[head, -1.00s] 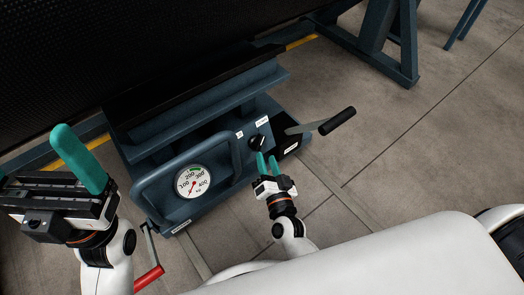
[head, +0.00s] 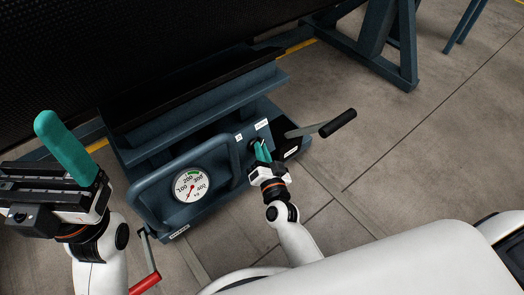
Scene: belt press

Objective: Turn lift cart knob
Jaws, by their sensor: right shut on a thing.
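The blue lift cart (head: 205,140) stands in the middle of the head view, with a round dial gauge (head: 190,186) on its near side. The small black knob (head: 254,143) sits on the panel right of the gauge, beside white labels (head: 262,125). My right gripper (head: 262,152) has its teal fingers at the knob and is shut on it; the fingers hide most of the knob. My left gripper (head: 66,148) is at the left, away from the cart's panel, with one teal finger clearly seen; its opening does not show.
A lever with a black grip (head: 338,123) sticks out right of the knob. A blue tubular handle (head: 150,195) frames the gauge. A red-handled crank (head: 145,282) is at lower left. A dark belt (head: 100,60) hangs behind.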

